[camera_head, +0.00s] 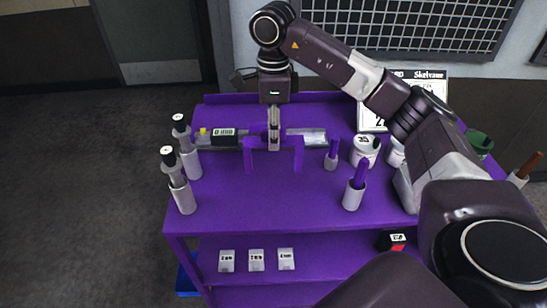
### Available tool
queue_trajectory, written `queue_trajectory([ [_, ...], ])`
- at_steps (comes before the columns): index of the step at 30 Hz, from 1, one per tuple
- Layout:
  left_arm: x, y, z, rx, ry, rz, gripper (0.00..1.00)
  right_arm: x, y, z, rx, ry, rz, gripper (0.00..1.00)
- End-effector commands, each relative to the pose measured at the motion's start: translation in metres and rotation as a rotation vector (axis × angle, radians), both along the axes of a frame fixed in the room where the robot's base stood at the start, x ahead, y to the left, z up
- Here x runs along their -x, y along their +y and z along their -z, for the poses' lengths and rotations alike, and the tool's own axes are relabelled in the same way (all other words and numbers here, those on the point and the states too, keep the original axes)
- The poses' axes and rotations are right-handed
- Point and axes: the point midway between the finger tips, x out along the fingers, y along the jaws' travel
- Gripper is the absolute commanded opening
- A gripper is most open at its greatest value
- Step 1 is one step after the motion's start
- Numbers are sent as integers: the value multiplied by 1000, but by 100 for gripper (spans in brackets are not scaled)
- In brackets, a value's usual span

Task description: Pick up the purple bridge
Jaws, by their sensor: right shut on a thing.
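The purple bridge (291,142) is in the head view, a flat beam with two legs, over the purple table top. My right gripper (273,140) points down from above and is shut on the middle of its beam. The fingers cover part of the beam. I cannot tell whether the legs touch the table, since bridge and table are the same purple. My left gripper is not in view.
Behind the bridge lies a grey bar (312,136) and a black labelled block (223,135). Two grey bottles (183,196) stand at the left. Purple-handled grey pieces (353,194) and white tubs (364,152) stand right.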

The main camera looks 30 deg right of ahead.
Motion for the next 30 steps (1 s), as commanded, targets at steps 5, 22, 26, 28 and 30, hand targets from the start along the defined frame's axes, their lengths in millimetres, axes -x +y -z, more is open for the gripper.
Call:
queue_trajectory([
  [5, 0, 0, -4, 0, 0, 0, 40, -1, -1, -51, 1, -6, 2, 0],
  [22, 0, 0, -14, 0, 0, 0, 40, 0, 0, -112, -1, -1, 1, 0],
  [26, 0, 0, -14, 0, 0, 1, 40, 0, 0, -112, -1, -1, 1, 0],
  [28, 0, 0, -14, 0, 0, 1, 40, 0, 0, -112, -1, -1, 1, 0],
  [30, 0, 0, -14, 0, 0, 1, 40, 0, 0, -112, -1, -1, 1, 0],
])
